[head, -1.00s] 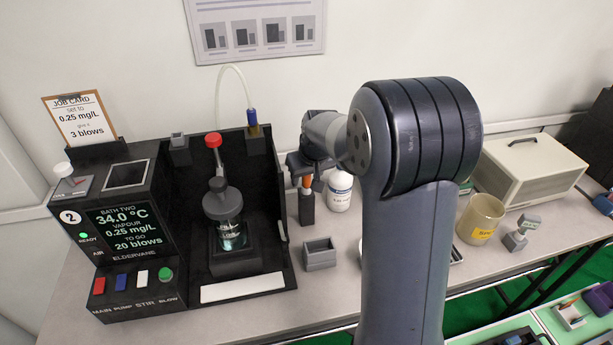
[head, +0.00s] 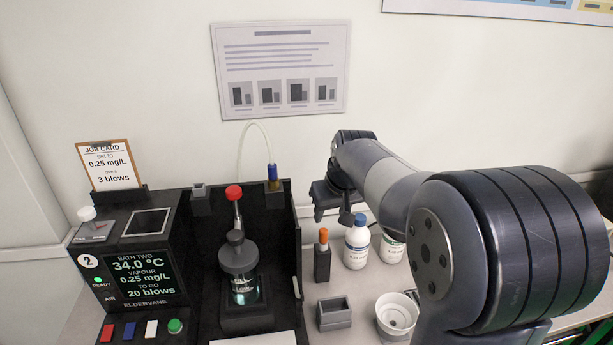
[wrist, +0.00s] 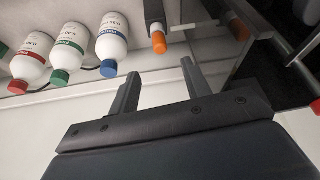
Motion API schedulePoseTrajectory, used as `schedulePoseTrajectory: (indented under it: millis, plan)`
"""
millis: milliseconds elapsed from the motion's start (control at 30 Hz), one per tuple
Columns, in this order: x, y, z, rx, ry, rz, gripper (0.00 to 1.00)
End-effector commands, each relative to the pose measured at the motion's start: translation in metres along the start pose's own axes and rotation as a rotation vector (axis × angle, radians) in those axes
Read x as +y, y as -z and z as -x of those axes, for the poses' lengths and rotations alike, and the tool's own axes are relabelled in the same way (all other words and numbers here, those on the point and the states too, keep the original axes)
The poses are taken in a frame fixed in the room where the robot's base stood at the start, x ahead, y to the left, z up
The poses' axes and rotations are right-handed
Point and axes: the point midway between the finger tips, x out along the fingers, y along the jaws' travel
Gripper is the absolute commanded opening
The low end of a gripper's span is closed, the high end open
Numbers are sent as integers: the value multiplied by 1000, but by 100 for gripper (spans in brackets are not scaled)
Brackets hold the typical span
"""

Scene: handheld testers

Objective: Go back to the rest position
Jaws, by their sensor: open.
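My gripper (head: 338,212) is above the bench, to the right of the dark bath unit (head: 245,250). In the wrist view my gripper (wrist: 158,72) shows two fingers spread apart with nothing between them. A dark holder with an orange-tipped item (head: 323,238) stands below it on the bench. That orange tip (wrist: 159,43) also shows beyond the fingers in the wrist view, apart from them. My arm hides part of the bench to the right.
A blue-capped bottle (head: 357,243), a second bottle (head: 391,248), a white cup (head: 397,314) and a small grey box (head: 334,314) stand on the bench. The panel (head: 137,275) reads 0.25 mg/L and 20 blows. The wall above is clear apart from posters.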

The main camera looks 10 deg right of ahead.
Motion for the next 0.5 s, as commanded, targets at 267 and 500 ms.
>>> schedulePoseTrajectory:
  millis: [267, 500]
  plan:
    - [0, -1, -17, -4, 1, 0, 46]
    - [0, -1, -62, -5, 1, 0, 46]
